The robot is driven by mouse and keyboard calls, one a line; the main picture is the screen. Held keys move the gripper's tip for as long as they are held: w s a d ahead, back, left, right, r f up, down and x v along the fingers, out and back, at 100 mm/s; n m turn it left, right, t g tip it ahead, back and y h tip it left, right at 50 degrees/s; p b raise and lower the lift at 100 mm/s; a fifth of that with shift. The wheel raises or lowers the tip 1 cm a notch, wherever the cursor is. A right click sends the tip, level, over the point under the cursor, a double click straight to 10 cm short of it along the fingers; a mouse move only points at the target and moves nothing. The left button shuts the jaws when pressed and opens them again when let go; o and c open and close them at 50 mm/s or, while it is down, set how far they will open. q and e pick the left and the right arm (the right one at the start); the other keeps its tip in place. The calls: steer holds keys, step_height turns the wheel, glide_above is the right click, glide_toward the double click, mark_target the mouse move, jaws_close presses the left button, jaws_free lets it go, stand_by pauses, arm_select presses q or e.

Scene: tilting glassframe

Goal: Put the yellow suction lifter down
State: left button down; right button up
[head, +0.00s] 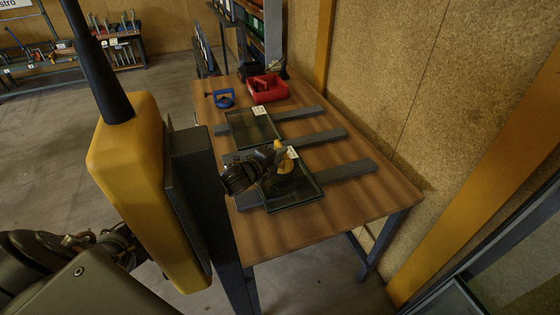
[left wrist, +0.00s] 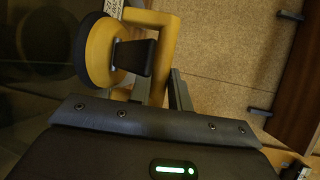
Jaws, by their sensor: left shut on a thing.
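The yellow suction lifter (head: 284,160) is over the near glass pane (head: 300,193) on the table. In the left wrist view the lifter (left wrist: 157,45) shows its yellow handle and round body with a black rubber cup, facing the dark glass at left. I cannot tell whether the cup touches the glass. My left gripper (head: 272,163) is shut on the lifter's handle; its dark fingers also show in the left wrist view (left wrist: 160,84). My right gripper is in neither view.
The wooden table (head: 350,205) carries dark slats (head: 353,170) under the panes. A second glass pane (head: 250,130), a blue tool (head: 224,98) and a red bin (head: 268,91) are farther back. The table's right front corner is clear. A board wall (head: 430,90) stands close on the right.

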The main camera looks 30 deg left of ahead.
arm_select(q)
step_height(320, 180, down, 2)
steer(key=shift+p, duration=0.3)
steer(key=shift+f, duration=0.2)
steer(key=shift+f, duration=0.2)
steer(key=c, duration=1.3)
jaws_free()
